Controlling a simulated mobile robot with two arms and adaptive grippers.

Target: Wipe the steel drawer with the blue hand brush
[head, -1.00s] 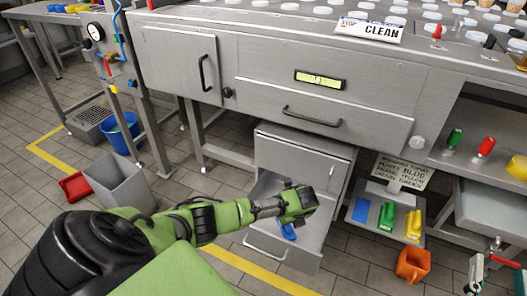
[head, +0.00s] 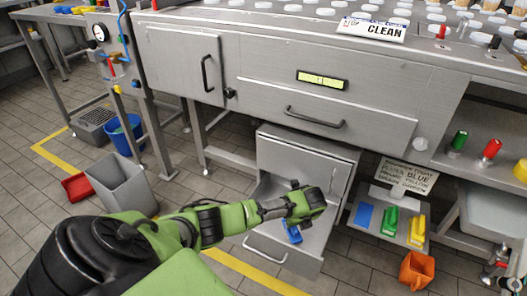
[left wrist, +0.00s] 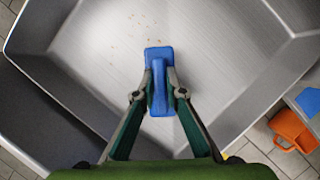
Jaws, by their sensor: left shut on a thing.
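The steel drawer (head: 318,238) is pulled open below the workbench. My left gripper (head: 305,208) is over its inside. It is shut on the handle of the blue hand brush (head: 292,235), whose lower part shows beneath the gripper. In the left wrist view the brush (left wrist: 158,60) sits between the two fingers, above the drawer floor (left wrist: 215,50). A few small brown specks (left wrist: 128,42) lie on that floor beyond the brush. I cannot tell whether the bristles touch the floor. My right gripper is not in view.
Right of the drawer, a low shelf holds a sign (head: 407,178), an empty blue patch (head: 364,216), a green brush (head: 390,221) and a yellow brush (head: 416,230). A grey bin (head: 122,185) stands left.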

